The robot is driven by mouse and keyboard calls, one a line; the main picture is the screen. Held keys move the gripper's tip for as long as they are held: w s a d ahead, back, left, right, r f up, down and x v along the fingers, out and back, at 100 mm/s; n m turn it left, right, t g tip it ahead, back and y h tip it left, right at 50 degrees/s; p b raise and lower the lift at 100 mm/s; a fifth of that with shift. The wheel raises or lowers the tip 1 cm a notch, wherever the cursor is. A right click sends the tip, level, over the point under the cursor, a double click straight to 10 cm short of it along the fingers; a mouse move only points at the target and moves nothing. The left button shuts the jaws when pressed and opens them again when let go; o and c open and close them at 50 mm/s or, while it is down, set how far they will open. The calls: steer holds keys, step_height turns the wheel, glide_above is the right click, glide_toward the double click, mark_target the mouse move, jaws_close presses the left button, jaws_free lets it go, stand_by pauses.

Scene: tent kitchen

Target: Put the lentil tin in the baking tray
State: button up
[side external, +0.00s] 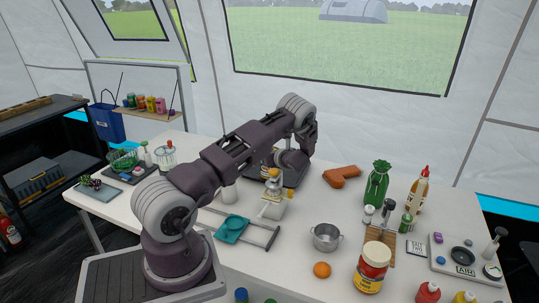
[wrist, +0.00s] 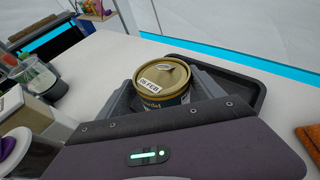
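The lentil tin (wrist: 163,82), with a gold lid, a ring pull and a date sticker, stands upright between the fingers of my gripper (wrist: 165,98) in the wrist view. The fingers lie against both sides of it, so my gripper looks shut on it. The dark baking tray (wrist: 240,92) is just behind and right of the tin, partly hidden by tin and gripper.
An orange mitt (side external: 342,176) lies right of the tray.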

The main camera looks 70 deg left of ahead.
steer(key=shift+o, duration=0.7)
